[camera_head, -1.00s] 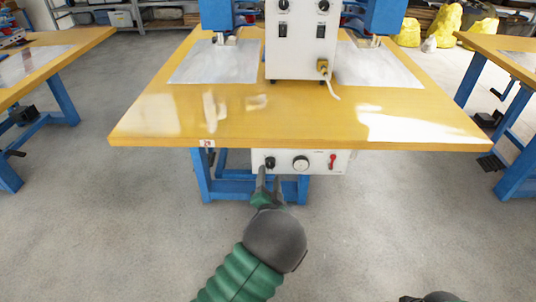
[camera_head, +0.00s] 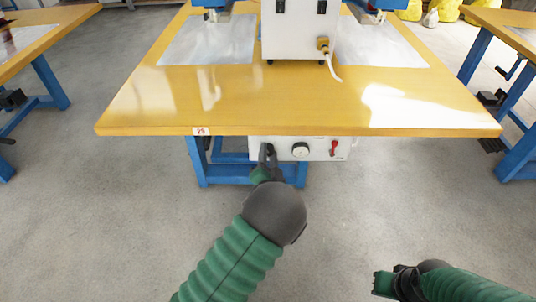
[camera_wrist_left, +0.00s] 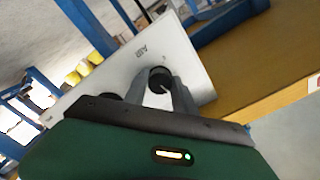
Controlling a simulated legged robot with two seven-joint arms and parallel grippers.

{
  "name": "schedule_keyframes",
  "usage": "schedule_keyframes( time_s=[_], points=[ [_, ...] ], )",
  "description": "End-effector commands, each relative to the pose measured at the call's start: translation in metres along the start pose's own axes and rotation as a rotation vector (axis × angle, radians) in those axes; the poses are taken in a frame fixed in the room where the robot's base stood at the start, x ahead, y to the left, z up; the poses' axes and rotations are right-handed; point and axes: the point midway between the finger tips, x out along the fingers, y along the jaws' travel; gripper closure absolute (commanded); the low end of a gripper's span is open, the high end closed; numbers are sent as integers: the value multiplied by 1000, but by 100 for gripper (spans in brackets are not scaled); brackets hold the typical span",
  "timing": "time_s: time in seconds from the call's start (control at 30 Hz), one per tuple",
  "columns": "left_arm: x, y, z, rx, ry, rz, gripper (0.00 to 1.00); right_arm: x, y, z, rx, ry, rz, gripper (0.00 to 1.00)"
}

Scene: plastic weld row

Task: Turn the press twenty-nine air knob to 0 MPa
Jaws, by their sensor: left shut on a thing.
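The white control panel (camera_head: 325,149) hangs under the front edge of the table tagged 29 (camera_head: 201,131). It carries a black air knob at its left, a round gauge (camera_head: 301,150) in the middle and a red switch (camera_head: 334,148) at the right. My left gripper (camera_head: 268,153) is shut on the air knob, which its fingers mostly hide in the head view. In the left wrist view the black knob (camera_wrist_left: 160,77) sits between the fingers. The gauge reading is too small to tell. My right gripper (camera_head: 384,284) is at the lower right, away from the panel; its opening is unclear.
The yellow tabletop (camera_head: 300,100) overhangs the panel just above my left gripper. A blue table leg (camera_head: 196,165) stands left of the panel. A white press unit (camera_head: 300,35) with a cable stands on top. Bare floor is free in front; other tables flank both sides.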

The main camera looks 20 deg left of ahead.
Motion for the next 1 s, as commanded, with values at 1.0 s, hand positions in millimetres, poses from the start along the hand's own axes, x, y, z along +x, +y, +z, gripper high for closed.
schedule_keyframes(
  time_s=[1.0],
  points=[
    [-1,3,4,-483,-11,6,100,-3,0,-1,0,0,0,100]
  ],
)
